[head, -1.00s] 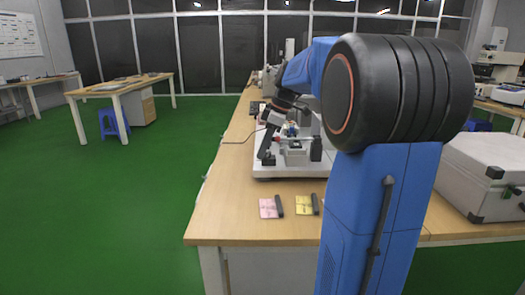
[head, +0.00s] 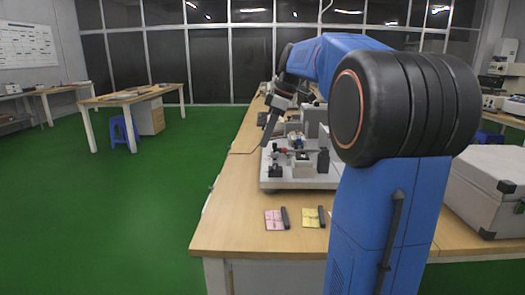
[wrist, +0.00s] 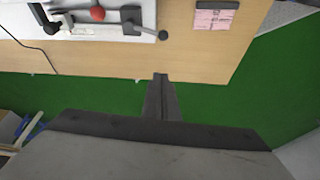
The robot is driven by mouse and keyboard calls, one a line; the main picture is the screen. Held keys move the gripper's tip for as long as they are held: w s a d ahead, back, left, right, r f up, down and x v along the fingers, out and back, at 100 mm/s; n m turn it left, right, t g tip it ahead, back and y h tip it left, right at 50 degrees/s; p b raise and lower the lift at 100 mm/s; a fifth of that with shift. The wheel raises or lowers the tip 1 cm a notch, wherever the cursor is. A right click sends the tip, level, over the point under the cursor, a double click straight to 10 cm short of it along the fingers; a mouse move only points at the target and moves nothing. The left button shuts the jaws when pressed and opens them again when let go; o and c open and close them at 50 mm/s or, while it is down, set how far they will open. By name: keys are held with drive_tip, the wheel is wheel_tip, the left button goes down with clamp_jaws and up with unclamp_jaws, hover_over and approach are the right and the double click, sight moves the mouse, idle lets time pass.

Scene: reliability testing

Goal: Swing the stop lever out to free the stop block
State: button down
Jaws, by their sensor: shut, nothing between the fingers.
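The white test fixture (head: 300,184) stands on the wooden bench. It carries a small red part (head: 284,150), a grey block with a dark top (head: 303,166) and black blocks beside it. In the wrist view the fixture (wrist: 107,33) is at the top left, with a red ball (wrist: 97,13) and a dark lever arm ending in a black knob (wrist: 163,35). I cannot tell for sure which part is the stop lever or the stop block. My gripper (head: 265,145) is shut and empty, at the fixture's left side. In the wrist view its fingertips (wrist: 160,76) are apart from the knob, over the bench edge.
A thin cable (head: 243,153) runs left of the fixture. A grey case (head: 490,185) stands at right.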

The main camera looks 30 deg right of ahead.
drive_tip(key=shift+v, duration=1.5)
drive_tip(key=s+a+f+m+h, duration=0.1)
drive_tip(key=s+a+f+m, duration=0.25)
drive_tip(key=s+a, duration=0.3)
drive_tip(key=s+a+f+m+h, duration=0.1)
drive_tip(key=s+a+f+m, duration=0.1)
drive_tip(key=s+a+f, duration=0.4)
drive_tip(key=s+a+f+m+t, duration=0.1)
drive_tip(key=s+a+f+m, duration=0.1)
drive_tip(key=s+f, duration=0.5)
drive_tip(key=s+a+f+m+t+h, duration=0.1)
drive_tip(key=s+a+f+m, duration=0.1)
drive_tip(key=s+f, duration=0.6)
drive_tip(key=shift+s+a+f, duration=0.15)
drive_tip(key=shift+s+a, duration=0.3)
drive_tip(key=shift+a, duration=0.2)
drive_tip(key=shift+m, duration=0.25)
